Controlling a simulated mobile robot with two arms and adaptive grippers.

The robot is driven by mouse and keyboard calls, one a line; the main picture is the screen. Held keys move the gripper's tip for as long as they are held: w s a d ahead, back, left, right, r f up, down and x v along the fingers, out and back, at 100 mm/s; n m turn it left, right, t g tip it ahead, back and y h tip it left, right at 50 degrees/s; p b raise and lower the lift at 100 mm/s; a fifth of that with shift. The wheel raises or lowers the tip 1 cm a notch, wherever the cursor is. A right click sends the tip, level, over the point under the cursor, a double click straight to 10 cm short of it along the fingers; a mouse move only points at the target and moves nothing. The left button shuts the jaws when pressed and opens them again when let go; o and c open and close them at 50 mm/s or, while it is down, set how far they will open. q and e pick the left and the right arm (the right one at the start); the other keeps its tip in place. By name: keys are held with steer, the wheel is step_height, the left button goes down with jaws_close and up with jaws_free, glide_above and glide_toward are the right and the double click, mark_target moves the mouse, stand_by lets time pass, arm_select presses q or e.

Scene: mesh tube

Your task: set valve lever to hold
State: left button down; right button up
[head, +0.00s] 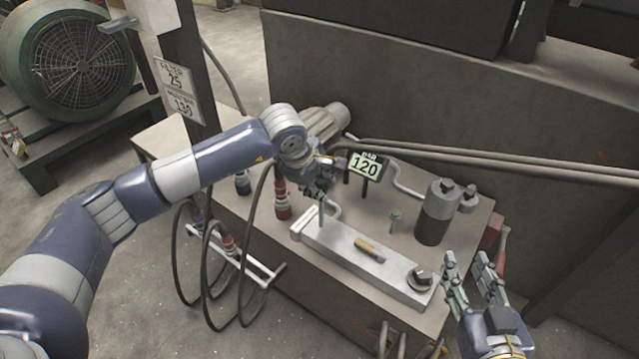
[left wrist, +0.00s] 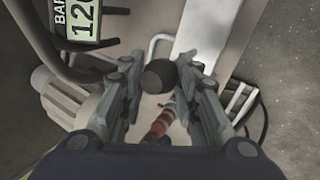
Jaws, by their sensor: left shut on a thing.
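A round black knob (left wrist: 159,75), which looks like the end of the valve lever, sits between the fingertips of my left gripper (left wrist: 160,84) in the left wrist view. The gripper is shut on it. In the head view my left gripper (head: 333,164) is over the back left part of the bench, beside the display reading 120 (head: 365,165). There the gripper hides most of the lever, and I cannot tell its exact position. My right gripper (head: 466,264) is open and empty at the right front edge of the bench.
A pale metal bar (head: 345,252) with a brass piece (head: 370,250) lies along the bench top. A dark grey cylinder (head: 436,212) stands at the right. Red hose couplings (head: 282,198) and black hoses hang on the left side. A large steel wall (head: 480,120) stands behind.

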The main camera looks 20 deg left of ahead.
arm_select(q)
steer(key=shift+s+f, duration=0.15)
steer(key=shift+f, duration=0.1)
steer(key=c, duration=1.2)
jaws_free()
steer(key=shift+r, duration=0.15)
steer(key=shift+a+r, duration=0.1)
steer(key=shift+r, duration=0.2)
steer(key=v, duration=1.1)
steer(key=shift+s, duration=0.15)
